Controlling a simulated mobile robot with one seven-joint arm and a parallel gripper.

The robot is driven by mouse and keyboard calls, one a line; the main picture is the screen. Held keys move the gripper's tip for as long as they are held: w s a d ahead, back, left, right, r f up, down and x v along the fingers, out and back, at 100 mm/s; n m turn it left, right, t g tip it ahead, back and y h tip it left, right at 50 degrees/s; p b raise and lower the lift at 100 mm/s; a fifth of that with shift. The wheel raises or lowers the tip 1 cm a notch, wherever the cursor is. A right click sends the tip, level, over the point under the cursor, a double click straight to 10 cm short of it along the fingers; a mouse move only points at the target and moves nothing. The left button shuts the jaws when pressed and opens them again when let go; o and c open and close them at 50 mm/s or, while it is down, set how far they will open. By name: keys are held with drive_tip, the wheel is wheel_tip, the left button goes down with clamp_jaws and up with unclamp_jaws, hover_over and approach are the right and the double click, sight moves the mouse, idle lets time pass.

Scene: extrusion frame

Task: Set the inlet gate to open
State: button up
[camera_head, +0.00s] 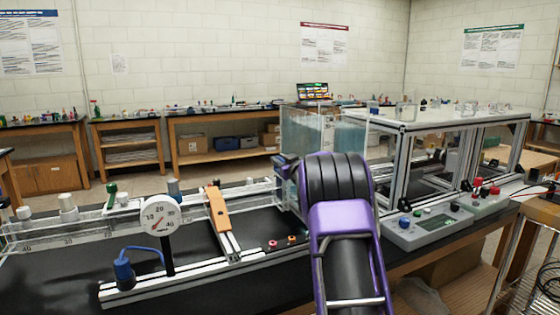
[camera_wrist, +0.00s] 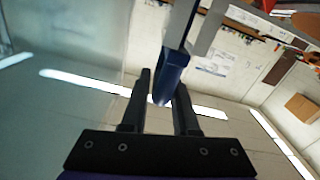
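A blue lever-like piece (camera_wrist: 172,72) on a pale bar shows in the wrist view, its tip in line with the gap between my fingers. I cannot tell for certain that it is the inlet gate's handle. My gripper (camera_wrist: 162,88) is open, with a gap visible on both sides of the blue tip; contact is not visible. In the head view my purple and black arm reaches toward the clear water tank (camera_head: 300,135) at the channel's end. My arm hides the tank's lower right part, and my fingers are not clearly visible there.
A clear flume channel (camera_head: 70,232) runs left from the tank. A round dial gauge (camera_head: 160,214), an orange bar (camera_head: 218,208) and a blue fitting with a cable (camera_head: 123,272) stand along it. A grey control box (camera_head: 430,228) and aluminium frame (camera_head: 400,170) stand to the right.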

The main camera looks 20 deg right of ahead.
clamp_jaws()
idle(1.1)
